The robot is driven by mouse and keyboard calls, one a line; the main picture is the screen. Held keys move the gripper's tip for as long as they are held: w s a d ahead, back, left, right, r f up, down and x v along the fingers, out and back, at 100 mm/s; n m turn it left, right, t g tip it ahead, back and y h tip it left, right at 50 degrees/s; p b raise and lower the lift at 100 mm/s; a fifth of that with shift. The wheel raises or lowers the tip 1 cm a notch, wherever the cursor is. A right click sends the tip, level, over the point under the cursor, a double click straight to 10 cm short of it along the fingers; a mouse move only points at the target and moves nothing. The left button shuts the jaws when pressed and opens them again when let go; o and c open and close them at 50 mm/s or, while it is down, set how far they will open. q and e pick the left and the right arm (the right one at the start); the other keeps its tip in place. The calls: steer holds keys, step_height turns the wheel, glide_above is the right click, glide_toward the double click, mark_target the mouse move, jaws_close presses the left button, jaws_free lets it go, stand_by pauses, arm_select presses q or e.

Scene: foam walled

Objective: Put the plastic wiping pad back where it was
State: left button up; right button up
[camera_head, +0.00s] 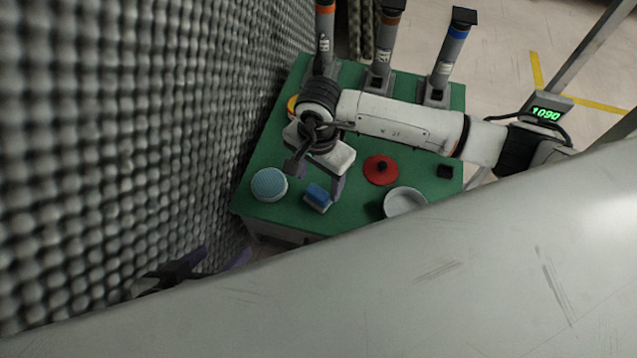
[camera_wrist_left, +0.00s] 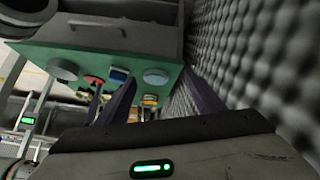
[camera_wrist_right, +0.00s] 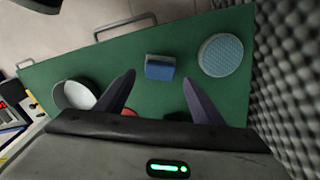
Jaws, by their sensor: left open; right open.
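A small block (camera_head: 317,198) with a blue top and pale lower part lies on the green table near its front edge; it looks like the wiping pad. It also shows in the right wrist view (camera_wrist_right: 160,68) and left wrist view (camera_wrist_left: 118,76). My right gripper (camera_head: 315,181) is open above the block, which lies just beyond its fingertips in the right wrist view; I see no contact. A round pad (camera_head: 269,184) with a light-blue textured top stands left of the block. My left gripper (camera_head: 224,255) is open and empty, low beside the foam wall, off the table.
A red lid (camera_head: 381,169), white bowl (camera_head: 404,202) and small black block (camera_head: 445,171) stand to the right. Several grey posts (camera_head: 441,62) line the back. The grey foam wall (camera_head: 110,130) borders the table's left. Some green surface (camera_head: 345,212) between block and bowl is clear.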

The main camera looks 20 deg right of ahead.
mark_target(318, 192)
arm_select(q)
steer(key=shift+s+a+r+n+t+p, duration=0.1)
steer(key=shift+a+r+n+t+p, duration=0.1)
steer(key=shift+a+p, duration=0.25)
steer(key=shift+s+a+r+n+t+p, duration=0.1)
steer(key=shift+a+n+t+p, duration=0.1)
steer(key=shift+a+p, duration=0.15)
arm_select(e)
step_height(318, 192, up, 7)
steer(key=shift+r, duration=0.1)
